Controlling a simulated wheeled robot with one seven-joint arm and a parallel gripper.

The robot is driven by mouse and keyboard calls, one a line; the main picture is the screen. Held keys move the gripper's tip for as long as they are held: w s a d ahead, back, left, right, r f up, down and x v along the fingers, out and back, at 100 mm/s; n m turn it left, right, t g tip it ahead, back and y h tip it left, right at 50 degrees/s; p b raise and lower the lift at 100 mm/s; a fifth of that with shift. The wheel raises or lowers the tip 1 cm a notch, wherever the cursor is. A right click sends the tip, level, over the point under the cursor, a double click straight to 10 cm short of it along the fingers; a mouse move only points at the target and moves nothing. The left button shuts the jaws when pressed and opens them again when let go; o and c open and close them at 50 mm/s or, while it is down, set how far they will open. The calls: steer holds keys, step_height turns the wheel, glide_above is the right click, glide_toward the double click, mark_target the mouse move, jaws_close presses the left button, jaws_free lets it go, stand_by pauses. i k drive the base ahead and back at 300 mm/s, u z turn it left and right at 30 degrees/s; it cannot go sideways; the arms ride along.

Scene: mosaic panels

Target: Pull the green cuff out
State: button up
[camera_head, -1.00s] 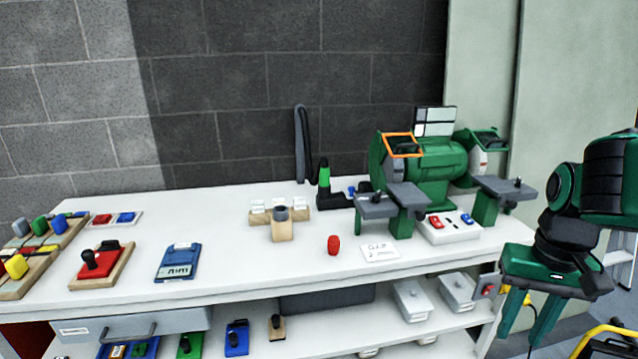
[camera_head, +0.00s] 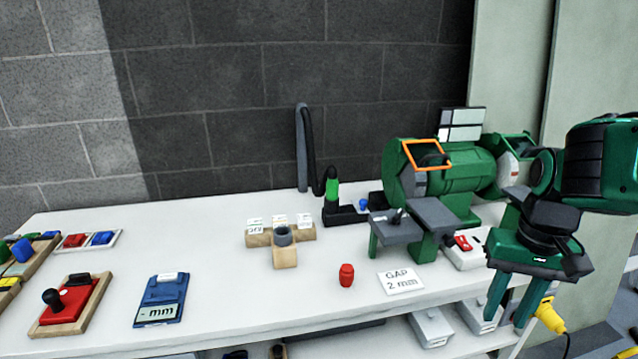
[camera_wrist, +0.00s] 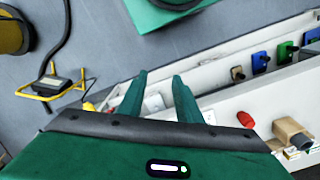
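The green cuff (camera_head: 332,189) is a short bright green band on the upright black fitting near the back of the bench, left of the grinder. A black hose (camera_head: 312,158) rises behind it and meets the top of the fitting in this view. The cuff sits just above a black base (camera_head: 345,215). My gripper (camera_head: 510,308) is open and empty, pointing down at the bench's right front end, well right of and nearer than the cuff. In the wrist view its two fingers (camera_wrist: 160,82) are apart with nothing between them. I cannot make out the cuff there.
The green grinder (camera_head: 440,175) with grey tool rests stands right of the cuff. A wooden block with a grey ring (camera_head: 284,238), a red knob (camera_head: 347,275) and a gap card (camera_head: 401,281) lie in front.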

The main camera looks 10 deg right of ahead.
mark_target(332, 193)
steer(key=z, duration=0.05)
steer(key=i, duration=0.9)
